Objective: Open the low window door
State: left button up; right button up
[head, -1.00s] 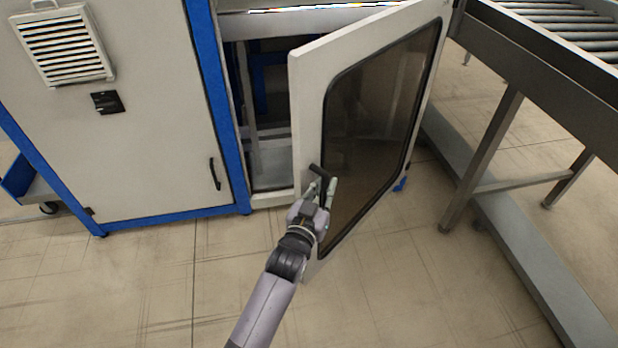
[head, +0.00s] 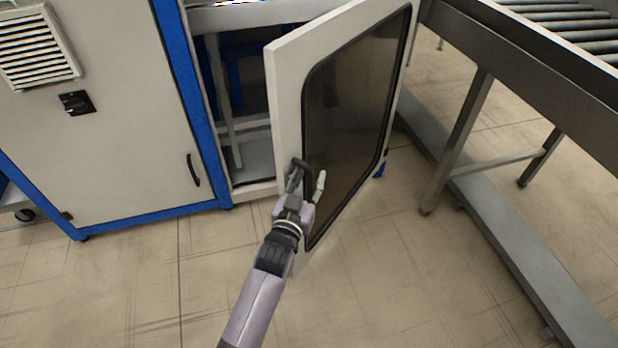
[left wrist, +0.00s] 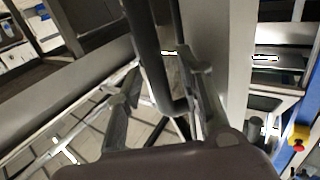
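The low window door (head: 287,115) is a pale panel with a dark framed window. It stands swung out from the cabinet, part of whose inside shows at its left. Its dark handle (head: 301,164) is near the free edge. My left gripper (head: 306,183) is at the handle with its fingers spread apart. In the left wrist view, the dark handle (left wrist: 149,55) runs between the two parted fingers of the left gripper (left wrist: 162,98); I cannot tell whether they touch it. My right gripper is in neither view.
A closed cabinet door (head: 125,130) with a vent and black handle is at the left. A metal roller conveyor (head: 530,75) with legs and a floor beam stands at the right, close to the door's hinge side. The tiled floor in front is clear.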

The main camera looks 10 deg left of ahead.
pick_arm(q)
jog(key=shift+s, duration=0.1)
jog(key=shift+s+a+f, duration=0.1)
jog(key=shift+s, duration=0.2)
jog(key=s+a, duration=0.2)
jog(key=s, duration=0.9)
jog(key=shift+c, duration=0.2)
